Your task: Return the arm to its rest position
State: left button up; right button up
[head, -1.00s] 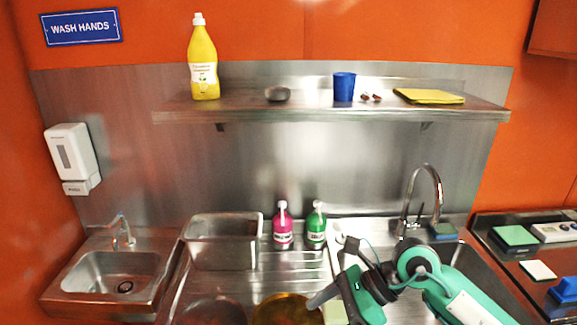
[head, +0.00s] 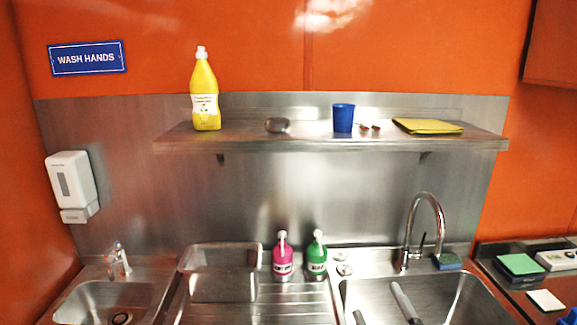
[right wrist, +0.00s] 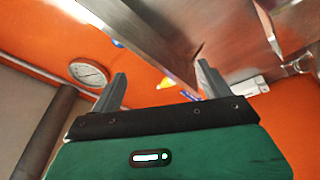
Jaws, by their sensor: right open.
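My right gripper (head: 380,303) shows only as two grey fingertips at the bottom edge of the head view, in front of the right-hand sink basin (head: 462,297). In the right wrist view the two fingers of my right gripper (right wrist: 160,78) stand well apart with nothing between them. The gripper is open and empty. The rest of the right arm is below the head view. My left arm and gripper are not in view.
A pink bottle (head: 283,260) and a green bottle (head: 316,260) stand at the back of the steel counter. A curved tap (head: 441,215) rises behind the sink. A shelf (head: 300,143) above holds a yellow bottle (head: 205,100) and a blue cup (head: 343,118).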

jog(key=s+d+f+m+g+h, duration=0.2)
jog(key=s+d+f+m+g, duration=0.15)
jog(key=f, duration=0.55)
jog(key=s+d+f+m+g+h, duration=0.3)
jog(key=s+f+m+g, duration=0.15)
jog(key=f, duration=0.35)
jog(key=s+f+m+g+y, duration=0.1)
jog(key=s+f+m+g, duration=0.1)
jog(key=s+f+g, duration=0.45)
jog(key=s+f+m+g, duration=0.2)
jog(key=s+f+g, duration=0.1)
jog(key=s, duration=0.7)
notch_tip(320, 180, down, 37)
jog(key=b, duration=0.6)
jog(key=s+d+f+g+b, duration=0.1)
jog(key=s+f+b, duration=0.1)
jog(key=s+f, duration=0.7)
jog(key=s+d+f+n+g+b, duration=0.1)
jog(key=s+d+f+b, duration=0.1)
jog(key=s+f, duration=0.8)
notch_tip(320, 180, down, 5)
jog(key=shift+r, duration=0.1)
